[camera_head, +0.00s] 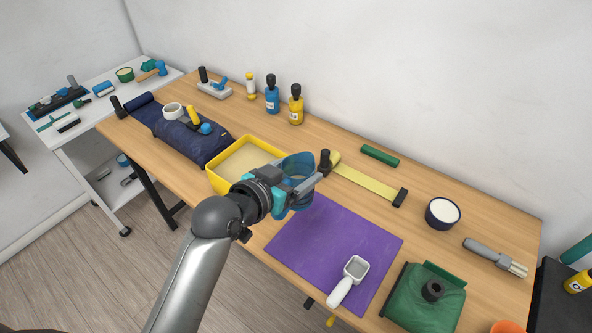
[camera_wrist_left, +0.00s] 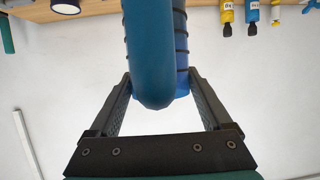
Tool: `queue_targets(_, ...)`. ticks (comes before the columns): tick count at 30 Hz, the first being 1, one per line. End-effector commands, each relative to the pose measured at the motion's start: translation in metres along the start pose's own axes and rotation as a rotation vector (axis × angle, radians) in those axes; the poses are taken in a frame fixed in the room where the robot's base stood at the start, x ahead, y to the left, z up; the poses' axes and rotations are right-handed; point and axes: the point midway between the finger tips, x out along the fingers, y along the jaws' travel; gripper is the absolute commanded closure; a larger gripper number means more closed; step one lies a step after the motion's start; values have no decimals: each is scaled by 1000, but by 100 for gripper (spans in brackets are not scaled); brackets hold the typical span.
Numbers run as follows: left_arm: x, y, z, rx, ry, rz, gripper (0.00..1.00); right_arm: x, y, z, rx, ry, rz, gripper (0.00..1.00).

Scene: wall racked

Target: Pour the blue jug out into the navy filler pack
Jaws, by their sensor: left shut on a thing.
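The blue jug (camera_head: 297,163) is held by my left gripper (camera_head: 306,186), above the table near the yellow tray and the purple mat. In the left wrist view the jug's thick blue handle (camera_wrist_left: 150,60) stands between the two fingers, with part of its translucent blue body (camera_wrist_left: 181,60) behind. The gripper is shut on the handle. The jug looks roughly upright; its contents cannot be made out. My right gripper is out of view.
A yellow tray (camera_head: 213,181) with cream contents stands left of the jug. A purple mat (camera_head: 320,240) bears a white scoop (camera_head: 350,277). A yellow strap (camera_head: 365,180), green bar (camera_head: 380,155), grey-handled brush (camera_head: 485,250) and green pack (camera_head: 430,305) lie around the tub.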

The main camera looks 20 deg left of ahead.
Motion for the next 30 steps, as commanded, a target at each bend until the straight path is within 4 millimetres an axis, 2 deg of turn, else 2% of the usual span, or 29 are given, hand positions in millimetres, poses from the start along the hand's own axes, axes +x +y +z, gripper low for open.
queue_targets(1,0,0,-1,0,2,0,66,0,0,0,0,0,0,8)
queue_targets(6,0,0,-1,0,3,0,85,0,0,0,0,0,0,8)
queue_targets(17,1,0,3,-1,2,-4,86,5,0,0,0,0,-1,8)
queue_targets(20,3,2,14,-5,3,-14,86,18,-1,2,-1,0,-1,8)
queue_targets(30,7,4,73,-37,0,-103,86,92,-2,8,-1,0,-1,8)
